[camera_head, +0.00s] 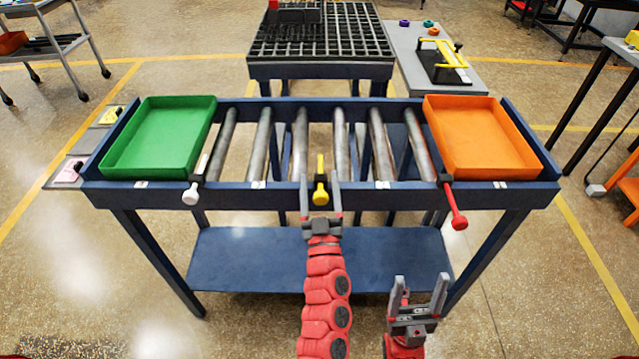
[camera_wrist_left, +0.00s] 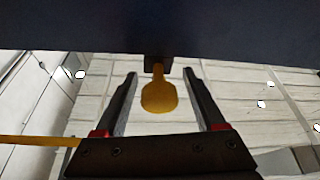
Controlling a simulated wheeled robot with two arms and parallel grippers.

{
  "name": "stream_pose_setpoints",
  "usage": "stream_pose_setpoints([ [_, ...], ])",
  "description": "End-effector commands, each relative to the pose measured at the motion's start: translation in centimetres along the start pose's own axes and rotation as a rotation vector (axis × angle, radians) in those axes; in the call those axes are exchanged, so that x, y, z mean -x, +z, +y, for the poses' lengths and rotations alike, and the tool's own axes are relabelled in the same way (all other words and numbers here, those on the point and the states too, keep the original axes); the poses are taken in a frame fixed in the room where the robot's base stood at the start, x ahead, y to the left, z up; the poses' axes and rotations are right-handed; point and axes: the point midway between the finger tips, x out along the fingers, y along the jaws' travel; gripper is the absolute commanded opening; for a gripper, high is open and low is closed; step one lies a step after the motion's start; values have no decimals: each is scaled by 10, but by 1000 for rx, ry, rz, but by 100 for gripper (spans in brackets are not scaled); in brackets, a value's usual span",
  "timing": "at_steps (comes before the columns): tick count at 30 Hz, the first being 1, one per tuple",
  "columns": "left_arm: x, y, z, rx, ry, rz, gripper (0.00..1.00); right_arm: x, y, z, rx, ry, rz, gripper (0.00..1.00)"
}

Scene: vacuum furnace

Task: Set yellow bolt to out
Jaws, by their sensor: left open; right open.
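The yellow bolt (camera_head: 320,190) sits at the middle of the blue roller table's front rail, its rod running back between the rollers and its knob at the front. My left gripper (camera_head: 321,192) is open at the bolt, one finger on each side of the knob. In the left wrist view the yellow knob (camera_wrist_left: 158,95) hangs between the two open fingers, with gaps on both sides. My right gripper (camera_head: 420,292) is open and empty, low in front of the table and to the right.
A white bolt (camera_head: 190,195) and a red bolt (camera_head: 457,215) stick out of the same front rail (camera_head: 270,195). A green tray (camera_head: 112,168) lies at the table's left end and an orange tray (camera_head: 530,165) at its right. A black grid table (camera_head: 320,70) stands behind.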

Motion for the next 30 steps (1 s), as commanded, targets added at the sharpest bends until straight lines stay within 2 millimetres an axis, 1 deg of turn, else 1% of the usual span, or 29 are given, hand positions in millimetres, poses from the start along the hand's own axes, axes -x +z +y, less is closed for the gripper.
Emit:
stream_pose_setpoints([
  [7, -1, 0, 0, 0, 0, 0, 72, 0, 0, 0, 0, 0, 0, 72],
  [19, 0, 0, 0, 0, 1, -1, 0, 0, 0, 0, 0, 0, 0, 72],
  [30, 0, 0, 0, 0, 1, -1, 0, 0, 0, 0, 0, 0, 0, 72],
])
